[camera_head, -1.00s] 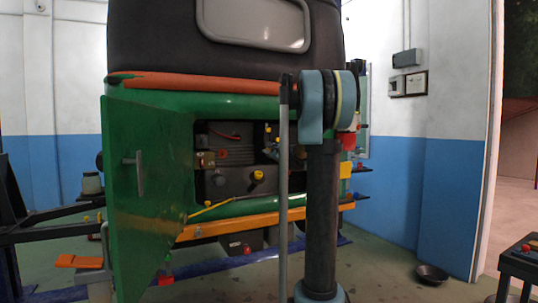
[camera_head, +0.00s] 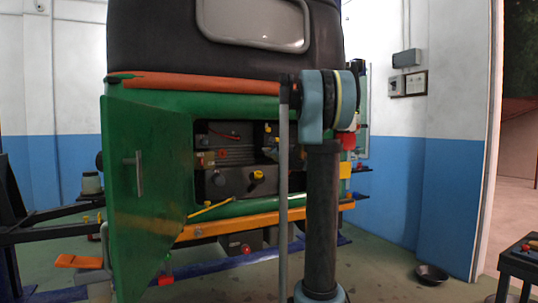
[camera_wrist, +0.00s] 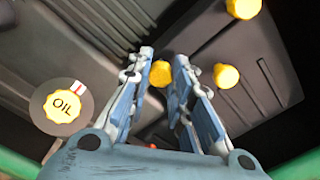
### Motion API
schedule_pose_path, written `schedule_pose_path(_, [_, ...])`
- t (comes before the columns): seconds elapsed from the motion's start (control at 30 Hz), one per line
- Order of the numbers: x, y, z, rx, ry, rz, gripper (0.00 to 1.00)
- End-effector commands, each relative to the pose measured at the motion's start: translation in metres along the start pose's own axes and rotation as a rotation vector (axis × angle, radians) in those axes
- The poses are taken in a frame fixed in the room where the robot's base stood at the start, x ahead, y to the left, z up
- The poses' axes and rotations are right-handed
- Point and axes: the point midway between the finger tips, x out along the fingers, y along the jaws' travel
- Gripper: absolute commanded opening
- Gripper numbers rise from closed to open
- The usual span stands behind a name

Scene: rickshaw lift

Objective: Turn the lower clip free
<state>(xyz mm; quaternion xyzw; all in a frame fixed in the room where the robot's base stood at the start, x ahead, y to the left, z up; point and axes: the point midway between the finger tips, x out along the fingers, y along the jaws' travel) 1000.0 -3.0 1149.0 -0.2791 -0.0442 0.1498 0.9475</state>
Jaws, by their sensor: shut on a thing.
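In the wrist view, my gripper (camera_wrist: 164,56) reaches in with its blue and grey fingers on both sides of a small yellow knob-like clip (camera_wrist: 160,74), and is shut on it. Its turned angle cannot be told. Another yellow clip (camera_wrist: 226,76) is just right of the fingers on a dark ribbed cover (camera_wrist: 262,62). A third (camera_wrist: 243,8) is at the top edge. In the head view, my arm (camera_head: 322,210) stands in front of the open engine bay (camera_head: 238,150), and the fingers cannot be made out there.
A yellow OIL cap (camera_wrist: 65,105) is left of the fingers. In the head view, the green door (camera_head: 150,195) stands open at the left of the bay. A black dish (camera_head: 431,273) lies on the floor, and a dark stand (camera_head: 523,262) is at the right.

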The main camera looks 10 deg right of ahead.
Motion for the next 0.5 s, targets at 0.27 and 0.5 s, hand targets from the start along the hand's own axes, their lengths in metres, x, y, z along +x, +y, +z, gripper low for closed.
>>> schedule_pose_path(0.27, [-0.0006,0.0014,-0.0007,-0.002,0.0,0.001,0.41])
schedule_pose_path(0.5, [-0.0008,0.0007,-0.0001,-0.002,0.0,0.001,0.41])
